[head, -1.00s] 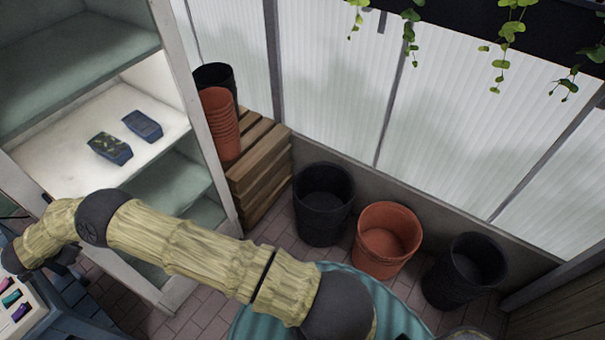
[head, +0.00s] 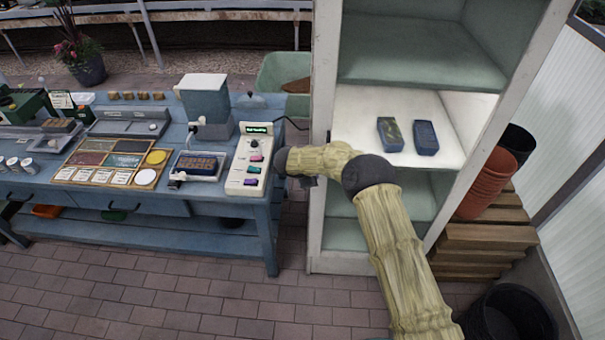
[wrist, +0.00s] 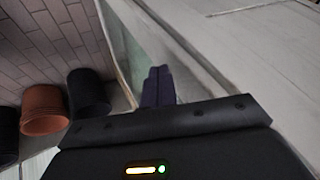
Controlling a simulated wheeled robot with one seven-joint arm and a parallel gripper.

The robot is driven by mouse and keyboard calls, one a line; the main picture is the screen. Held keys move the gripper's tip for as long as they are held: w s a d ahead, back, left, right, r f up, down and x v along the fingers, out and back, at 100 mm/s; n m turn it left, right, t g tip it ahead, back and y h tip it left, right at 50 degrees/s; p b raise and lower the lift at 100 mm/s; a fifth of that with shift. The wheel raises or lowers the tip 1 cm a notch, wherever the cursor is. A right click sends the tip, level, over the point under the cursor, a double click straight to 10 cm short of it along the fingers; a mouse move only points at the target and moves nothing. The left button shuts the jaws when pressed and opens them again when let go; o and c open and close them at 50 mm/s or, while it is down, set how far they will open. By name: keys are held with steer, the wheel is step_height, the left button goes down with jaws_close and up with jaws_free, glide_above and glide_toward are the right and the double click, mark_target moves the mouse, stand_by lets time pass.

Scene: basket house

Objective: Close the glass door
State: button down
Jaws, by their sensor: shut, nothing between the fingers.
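A tall white-framed cabinet (head: 325,110) with pale green shelves stands right of the blue workbench in the head view. I see straight onto its shelves, and no separate glass door panel is clear there. In the wrist view, a pale greenish glass-like surface (wrist: 133,55) with a light frame edge lies just beyond my gripper (wrist: 158,85). I cannot tell whether this is the door or the cabinet. My gripper's dark fingers are together and empty; contact with the surface cannot be told. In the head view, my arm crosses the cabinet front and its far end is left of the cabinet.
The blue workbench (head: 230,203) with a button panel (head: 250,160) stands close left of the cabinet. Wooden crates (head: 480,240), stacked terracotta pots (head: 487,183) and a black pot (head: 508,315) are at right. The brick floor in front is clear.

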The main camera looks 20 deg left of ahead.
steer(key=s+f+b+v, duration=0.1)
steer(key=s+b+v, duration=0.1)
steer(key=v, duration=0.9)
steer(key=shift+s, duration=0.1)
steer(key=shift+f, duration=0.1)
